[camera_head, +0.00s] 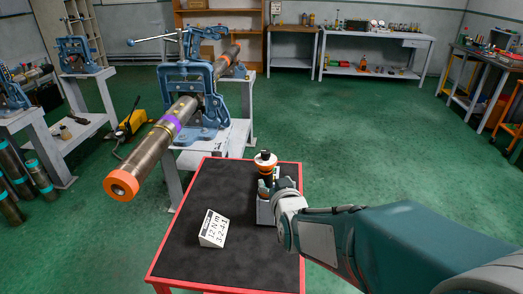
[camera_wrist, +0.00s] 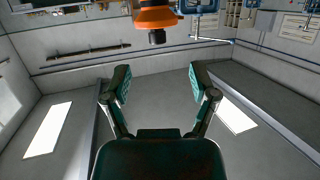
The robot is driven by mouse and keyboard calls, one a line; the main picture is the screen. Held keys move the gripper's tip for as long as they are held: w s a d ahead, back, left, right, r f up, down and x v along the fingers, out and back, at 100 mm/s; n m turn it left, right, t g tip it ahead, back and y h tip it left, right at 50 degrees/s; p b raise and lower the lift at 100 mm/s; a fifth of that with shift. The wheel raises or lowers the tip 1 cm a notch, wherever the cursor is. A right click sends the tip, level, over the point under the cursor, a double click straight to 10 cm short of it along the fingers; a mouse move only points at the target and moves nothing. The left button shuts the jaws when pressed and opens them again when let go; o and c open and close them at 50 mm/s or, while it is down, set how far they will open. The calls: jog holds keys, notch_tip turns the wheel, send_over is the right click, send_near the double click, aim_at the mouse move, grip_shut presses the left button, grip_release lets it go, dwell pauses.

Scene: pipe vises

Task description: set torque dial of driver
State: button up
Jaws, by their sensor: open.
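The driver (camera_head: 265,160) stands upright on the red-edged table, with a white and orange body and a black top. Its lower part is hidden by my gripper and wrist. In the wrist view, an orange and black part of the driver (camera_wrist: 157,17) shows at the top edge, cut off by the frame. My gripper (camera_wrist: 160,76) is open, with nothing between its two fingers. The driver part lies beyond the fingertips, apart from them. In the head view, my gripper (camera_head: 268,184) is close to the driver, partly hidden by my wrist. I cannot make out dial markings.
A white card (camera_head: 213,229) reading "12 N m" and "3-2-4-1" stands on the black table top (camera_head: 195,268). A grey block (camera_head: 265,211) is beside my wrist. Behind left, a blue vise (camera_head: 188,75) holds a long pipe (camera_head: 145,160) with an orange end.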

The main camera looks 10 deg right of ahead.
aim_at(266, 157)
jog(key=w+t, duration=0.1)
jog(key=w, duration=0.3)
jog(key=w+t, duration=0.1)
jog(key=w, duration=0.4)
jog(key=w+t, duration=0.1)
jog(key=w, duration=0.3)
jog(key=shift+w+d+f+h, duration=0.3)
jog(key=shift+w+f, duration=0.05)
jog(key=shift+w, duration=0.05)
grip_shut()
